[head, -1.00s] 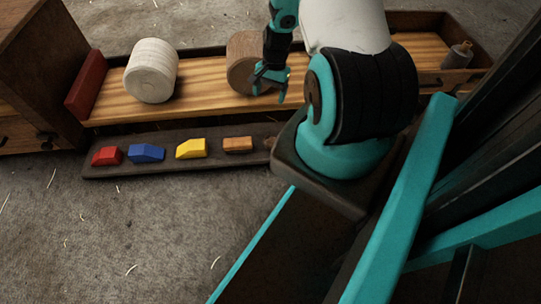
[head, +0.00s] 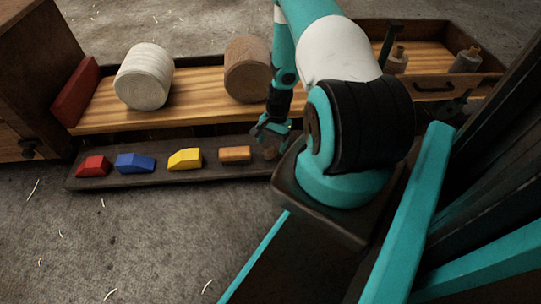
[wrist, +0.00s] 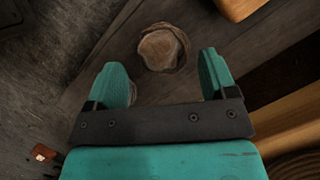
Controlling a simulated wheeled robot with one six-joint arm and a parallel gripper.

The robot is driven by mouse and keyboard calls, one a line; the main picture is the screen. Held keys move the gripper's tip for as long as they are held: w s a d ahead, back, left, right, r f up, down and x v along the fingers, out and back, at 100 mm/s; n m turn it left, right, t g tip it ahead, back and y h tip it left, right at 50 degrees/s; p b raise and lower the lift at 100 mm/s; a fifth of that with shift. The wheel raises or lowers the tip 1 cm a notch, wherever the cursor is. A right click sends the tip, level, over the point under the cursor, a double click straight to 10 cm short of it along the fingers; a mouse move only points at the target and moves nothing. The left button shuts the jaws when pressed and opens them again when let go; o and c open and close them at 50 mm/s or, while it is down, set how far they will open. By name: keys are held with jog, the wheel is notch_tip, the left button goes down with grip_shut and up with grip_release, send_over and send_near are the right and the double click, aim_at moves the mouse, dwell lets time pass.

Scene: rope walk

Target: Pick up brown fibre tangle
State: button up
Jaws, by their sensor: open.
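The brown fibre tangle (wrist: 162,48) is a small rounded brown lump lying on the dark low board. In the wrist view it sits just beyond the fingertips, roughly centred between them. In the head view the tangle (head: 271,152) is mostly hidden behind my gripper and arm base. My gripper (head: 271,130) hangs low over the right end of the dark board, pointing down. In the wrist view my gripper (wrist: 164,62) has its two teal fingers spread apart with nothing between them.
On the dark board (head: 140,180) stand a red block (head: 93,167), a blue block (head: 135,163), a yellow block (head: 185,159) and an orange-brown block (head: 235,154). Behind is a wooden shelf (head: 200,108) with a white spool (head: 144,77) and a brown spool (head: 247,69). Bottles (head: 467,60) stand at the right.

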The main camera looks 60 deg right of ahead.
aim_at(271, 147)
jog(key=b+x, duration=0.4)
jog(key=x, duration=0.1)
jog(key=shift+w+f, duration=0.1)
jog(key=shift+c, duration=0.4)
jog(key=c, duration=0.9)
